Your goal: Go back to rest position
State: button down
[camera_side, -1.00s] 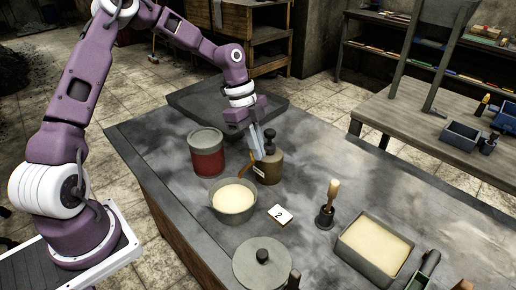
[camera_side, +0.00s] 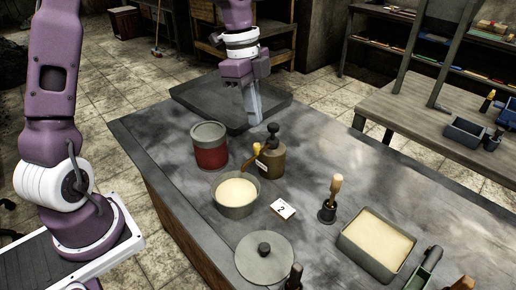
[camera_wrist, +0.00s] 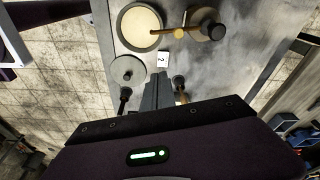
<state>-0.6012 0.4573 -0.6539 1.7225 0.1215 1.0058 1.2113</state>
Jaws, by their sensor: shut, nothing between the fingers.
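My gripper (camera_side: 253,117) is shut and empty. In the side view it hangs pointing down above the back part of the grey worktable (camera_side: 330,165), apart from the things there. In the wrist view its closed fingers (camera_wrist: 157,88) point toward a small white card marked 2 (camera_wrist: 163,59). My arm rises upward, and its upper part is cut off by the top of the side view.
A red can (camera_side: 210,152), a brown pump bottle (camera_side: 271,162), a pot of sand (camera_side: 236,196), a round lid (camera_side: 264,258), a wooden-handled tool (camera_side: 330,200) and a sand-filled box (camera_side: 376,243) stand on the table. A dark slab (camera_side: 205,100) lies behind.

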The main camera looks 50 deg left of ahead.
jog(key=s+r+n+t+y, duration=0.1)
jog(key=s+r+n+t, duration=0.1)
jog(key=s+n, duration=0.5)
jog(key=s+d+r+n+t+y, duration=0.1)
jog(key=s+r+n+t, duration=0.2)
jog(key=s+n, duration=0.4)
jog(key=s+r, duration=0.1)
jog(key=s, duration=0.8)
jog(key=shift+s+d+r+n, duration=0.2)
jog(key=shift+d+r+n, duration=0.05)
jog(key=shift+r+n, duration=0.05)
